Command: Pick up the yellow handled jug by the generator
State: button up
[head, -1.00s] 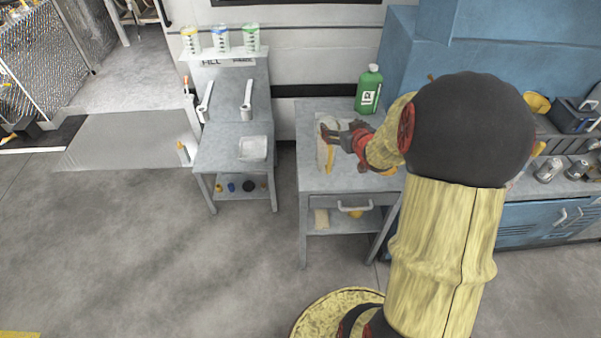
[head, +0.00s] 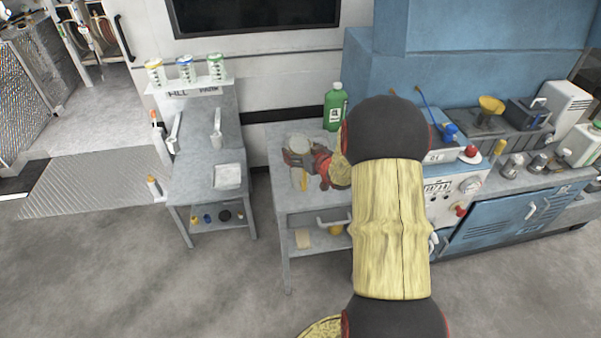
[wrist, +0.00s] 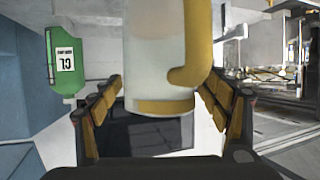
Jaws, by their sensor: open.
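The yellow-handled jug (head: 299,143) stands on the grey side table (head: 262,160), partly hidden by my gripper in the head view. In the wrist view, the jug (wrist: 155,50) is a pale, translucent body with a yellow handle at its right and a yellow band at its end. My gripper (head: 297,163) reaches in from the right at the jug. In the wrist view my gripper (wrist: 163,88) is open, with one finger on each side of the jug. A gap shows on the left; I cannot tell whether the right finger touches the handle.
A green bottle (head: 336,105) stands behind my gripper on the same table; it also shows in the wrist view (wrist: 66,62). A blue machine with a gauge panel (head: 450,190) is to the right. Another grey stand (head: 195,150) is to the left. Open floor lies in front.

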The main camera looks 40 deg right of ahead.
jog(key=c, duration=0.3)
grip_shut()
dwell(1.0)
jog(key=shift+w+r, duration=0.1)
jog(key=shift+r, duration=0.05)
